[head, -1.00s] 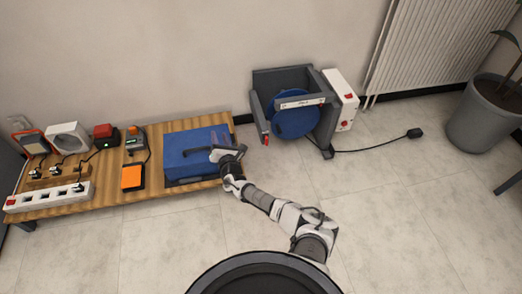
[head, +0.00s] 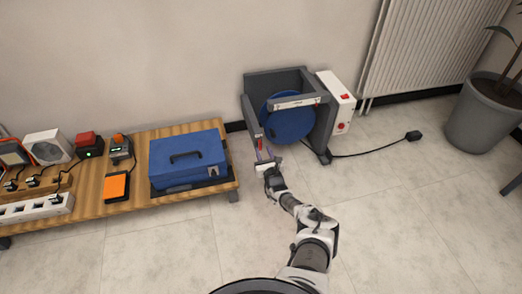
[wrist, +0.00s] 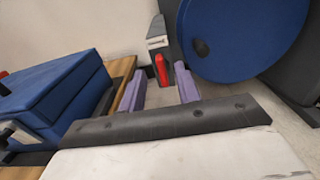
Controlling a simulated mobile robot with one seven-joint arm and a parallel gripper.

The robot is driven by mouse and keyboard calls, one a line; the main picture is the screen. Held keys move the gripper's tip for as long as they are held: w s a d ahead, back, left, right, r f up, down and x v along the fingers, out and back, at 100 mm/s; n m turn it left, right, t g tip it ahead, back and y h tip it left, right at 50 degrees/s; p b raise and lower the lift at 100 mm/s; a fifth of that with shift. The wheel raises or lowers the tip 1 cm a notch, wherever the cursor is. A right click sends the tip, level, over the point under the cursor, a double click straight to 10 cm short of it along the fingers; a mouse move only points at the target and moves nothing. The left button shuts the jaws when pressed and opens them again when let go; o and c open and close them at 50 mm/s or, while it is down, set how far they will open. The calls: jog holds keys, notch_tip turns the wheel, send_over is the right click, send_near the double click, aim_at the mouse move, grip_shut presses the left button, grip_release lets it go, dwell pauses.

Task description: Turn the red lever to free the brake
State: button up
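The red lever (wrist: 161,70) shows in the wrist view at the front end of a grey frame arm (wrist: 157,38). It stands upright, in line with the gap between my fingers. My gripper (wrist: 160,88) is open, with purple fingers on either side of that gap. I cannot tell whether the lever is between the fingertips or still beyond them. In the head view my gripper (head: 263,153) is at the front left corner of the grey frame (head: 247,115) and largely hides the lever. The frame holds a blue disc (head: 287,122), seen also in the wrist view (wrist: 245,35).
A white box with red buttons (head: 336,104) is on the frame's right side, its cable running to a black plug (head: 413,136). A wooden bench (head: 140,192) with a blue case (head: 190,165) stands close on the left. The floor in front is clear.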

aim_at(261, 144)
jog(key=b+x, duration=0.2)
jog(key=x, duration=0.1)
jog(key=shift+w+a+f, duration=0.1)
jog(key=shift+w+f, duration=0.05)
jog(key=shift+w, duration=0.2)
jog(key=shift+w+a, duration=0.1)
jog(key=shift+w, duration=0.35)
grip_shut()
